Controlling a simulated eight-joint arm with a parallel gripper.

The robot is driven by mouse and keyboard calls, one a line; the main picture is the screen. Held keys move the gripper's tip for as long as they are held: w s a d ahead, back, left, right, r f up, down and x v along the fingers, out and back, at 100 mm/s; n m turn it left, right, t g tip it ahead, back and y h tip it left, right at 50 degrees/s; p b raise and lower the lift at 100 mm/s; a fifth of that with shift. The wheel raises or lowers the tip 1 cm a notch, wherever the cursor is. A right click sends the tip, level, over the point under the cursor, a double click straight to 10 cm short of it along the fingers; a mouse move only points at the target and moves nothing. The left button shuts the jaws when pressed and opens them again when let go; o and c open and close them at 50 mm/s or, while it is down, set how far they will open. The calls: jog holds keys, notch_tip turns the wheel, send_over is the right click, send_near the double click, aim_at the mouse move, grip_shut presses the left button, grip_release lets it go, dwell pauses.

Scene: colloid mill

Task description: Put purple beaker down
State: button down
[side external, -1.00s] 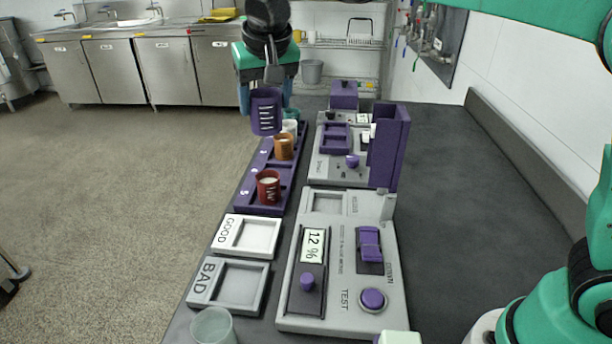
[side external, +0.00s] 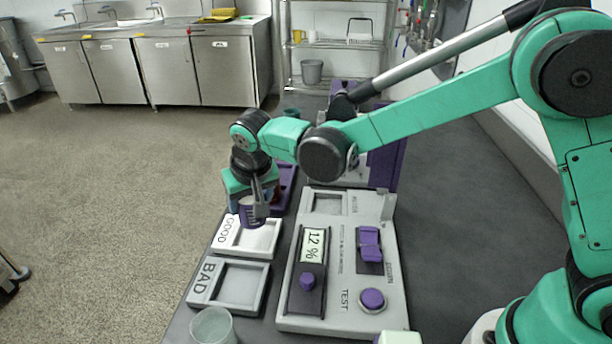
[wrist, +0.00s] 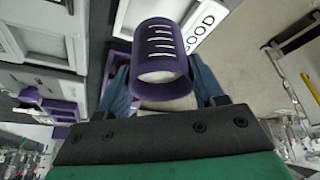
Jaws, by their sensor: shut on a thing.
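The purple beaker (side external: 252,212) has white level marks and pale contents. My gripper (side external: 250,203) is shut on it, and the beaker is upright or nearly so. In the side view it is over the far part of the white GOOD tray (side external: 262,238); I cannot tell whether it touches the tray. In the wrist view the beaker (wrist: 161,55) sits between the two blue fingers of my gripper (wrist: 163,92), with the GOOD label beside it. The grey BAD tray (side external: 240,285) is nearer the camera and empty.
A grey test panel (side external: 340,317) with a display reading 12 %, a purple knob and a purple button stands right of the trays. A clear beaker (side external: 213,326) stands at the near edge. My arm hides much of the purple rack (side external: 283,197).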

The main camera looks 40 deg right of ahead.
jog(key=shift+f, duration=1.95)
jog(key=shift+f, duration=0.15)
jog(key=shift+c, duration=0.5)
grip_release()
jog(key=d+v, duration=0.1)
jog(key=v, duration=1.1)
jog(key=s+d+n+t+y, duration=0.1)
jog(key=s+d+t, duration=0.1)
jog(key=s+d, duration=0.9)
jog(key=shift+d+n+t, duration=0.4)
jog(key=shift+d, duration=0.65)
jog(key=shift+f, duration=0.15)
